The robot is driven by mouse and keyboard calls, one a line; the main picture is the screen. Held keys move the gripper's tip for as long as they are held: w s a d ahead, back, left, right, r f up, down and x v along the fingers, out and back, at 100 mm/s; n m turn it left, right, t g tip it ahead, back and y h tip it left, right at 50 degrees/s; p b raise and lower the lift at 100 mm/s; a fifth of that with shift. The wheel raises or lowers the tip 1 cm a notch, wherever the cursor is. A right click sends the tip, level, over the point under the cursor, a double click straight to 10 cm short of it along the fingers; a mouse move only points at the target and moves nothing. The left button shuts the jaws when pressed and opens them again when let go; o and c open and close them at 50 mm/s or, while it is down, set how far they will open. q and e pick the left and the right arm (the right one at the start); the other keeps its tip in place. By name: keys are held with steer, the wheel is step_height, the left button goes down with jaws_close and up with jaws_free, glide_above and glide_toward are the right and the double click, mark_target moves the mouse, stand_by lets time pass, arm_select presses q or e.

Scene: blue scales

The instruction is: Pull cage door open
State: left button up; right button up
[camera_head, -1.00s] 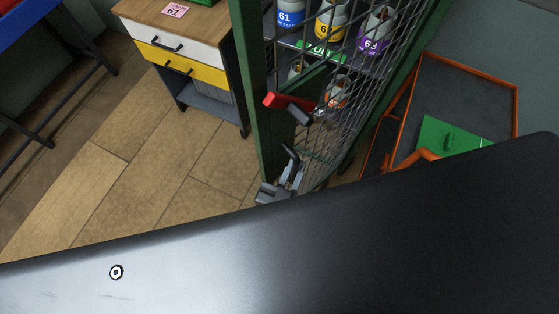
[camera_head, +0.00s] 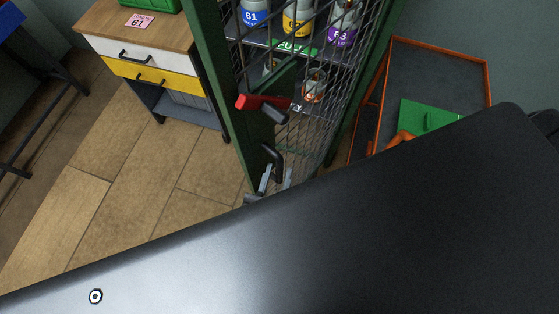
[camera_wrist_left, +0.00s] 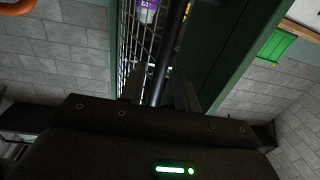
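The cage door (camera_head: 325,110) is a dark mesh panel in a green frame, in the middle of the head view. A black bar handle (camera_head: 274,154) sits low on its frame, below a red latch lever (camera_head: 262,102). My left gripper (camera_head: 275,180) is at the handle's lower part, its fingers apart on either side. In the left wrist view the dark handle bar (camera_wrist_left: 168,50) runs down between the spread fingers of the left gripper (camera_wrist_left: 160,92), with gaps visible beside it. My dark arm hides the lower door. My right gripper is not in view.
Bottles (camera_head: 298,22) stand on a shelf behind the mesh. A drawer cabinet (camera_head: 142,50) with a yellow drawer stands left of the cage. An orange-edged dark panel (camera_head: 440,75) is at the right. Wooden floor (camera_head: 130,150) in front of the cabinet is clear.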

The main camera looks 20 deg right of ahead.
arm_select(q)
steer(key=b+v, duration=0.2)
steer(key=v, duration=0.6)
steer(key=shift+s+a, duration=0.2)
steer(key=shift+s, duration=0.15)
